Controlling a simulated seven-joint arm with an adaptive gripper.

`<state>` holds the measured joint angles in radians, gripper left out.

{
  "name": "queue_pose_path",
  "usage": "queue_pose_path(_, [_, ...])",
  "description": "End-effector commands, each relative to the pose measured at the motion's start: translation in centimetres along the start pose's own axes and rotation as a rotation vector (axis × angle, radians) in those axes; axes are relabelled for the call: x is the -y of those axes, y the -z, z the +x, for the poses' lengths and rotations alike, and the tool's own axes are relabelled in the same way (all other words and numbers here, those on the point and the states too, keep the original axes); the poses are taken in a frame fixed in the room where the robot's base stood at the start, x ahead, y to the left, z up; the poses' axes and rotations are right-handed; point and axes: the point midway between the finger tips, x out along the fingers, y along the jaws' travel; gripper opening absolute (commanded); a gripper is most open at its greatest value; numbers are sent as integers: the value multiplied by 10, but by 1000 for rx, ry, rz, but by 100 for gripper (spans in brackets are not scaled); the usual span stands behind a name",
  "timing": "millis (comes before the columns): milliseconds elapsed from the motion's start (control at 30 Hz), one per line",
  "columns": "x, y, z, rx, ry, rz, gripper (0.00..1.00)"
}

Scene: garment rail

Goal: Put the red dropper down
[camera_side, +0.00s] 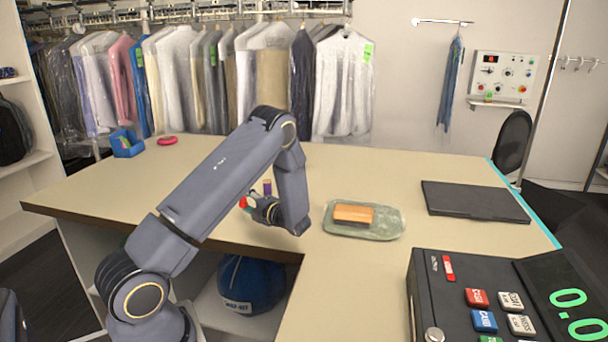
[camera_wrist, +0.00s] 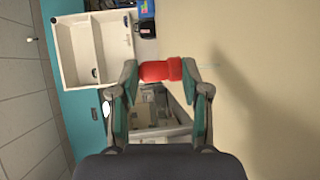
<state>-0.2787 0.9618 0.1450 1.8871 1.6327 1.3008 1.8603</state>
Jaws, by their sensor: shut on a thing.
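The red dropper (camera_wrist: 160,70) is between the fingertips of my gripper (camera_wrist: 160,74) in the wrist view, lying across the gap. In the side view a small red part of it (camera_side: 243,202) shows at the left of my gripper (camera_side: 256,206), with the rest hidden by the fingers. My gripper is shut on it, near the inner edge of the beige counter (camera_side: 190,195). I cannot tell how high it is held; the wrist view shows counter on the right and floor on the left.
A small purple and orange item (camera_side: 267,187) stands just behind my gripper. A greenish tray (camera_side: 390,226) bearing an orange block (camera_side: 353,213) is to the right. A dark flat slab (camera_side: 475,201) and a till (camera_side: 500,300) lie further right. The left counter is mostly clear.

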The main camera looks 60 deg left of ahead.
Motion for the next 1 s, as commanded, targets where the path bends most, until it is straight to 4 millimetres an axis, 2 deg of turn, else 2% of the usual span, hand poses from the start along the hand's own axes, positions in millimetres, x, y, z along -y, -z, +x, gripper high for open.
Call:
queue_pose_path(33, [0,0,0,0,0,0,50])
queue_pose_path(300, [0,0,0,0,0,0,76])
queue_pose_path(667, [0,-1,-5,2,1,0,76])
queue_pose_path(767, [0,-1,-19,4,2,0,76])
queue_pose_path(1000, [0,-1,-73,6,1,-1,76])
